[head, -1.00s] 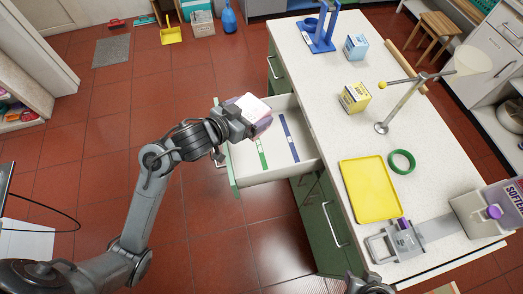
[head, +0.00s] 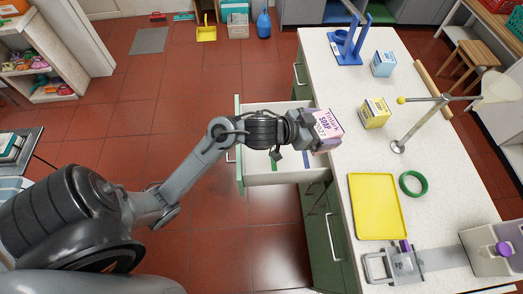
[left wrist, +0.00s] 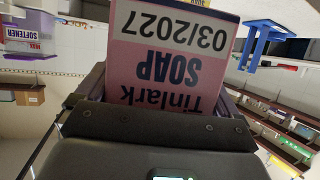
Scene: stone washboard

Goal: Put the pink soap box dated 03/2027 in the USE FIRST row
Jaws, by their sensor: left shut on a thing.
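The pink soap box (head: 328,128) is held in my left gripper (head: 309,130), near the counter's left edge, on the right side of the open drawer. In the left wrist view the same box (left wrist: 165,60) shows upside down between the fingers, with "Tinlark SOAP" and "03/2027" readable. The open drawer (head: 284,178) is white inside with a green front. A green strip (head: 273,161) and a blue strip (head: 305,158) show in it, partly hidden by my arm. No USE FIRST wording can be read. My right gripper is not in view.
On the counter stand a yellow box (head: 375,113), a blue-and-white box (head: 383,64), a blue stand (head: 346,46) and a metal funnel stand (head: 398,146). A yellow tray (head: 377,207) and green ring (head: 413,184) lie nearer. Bare counter lies between the tray and yellow box.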

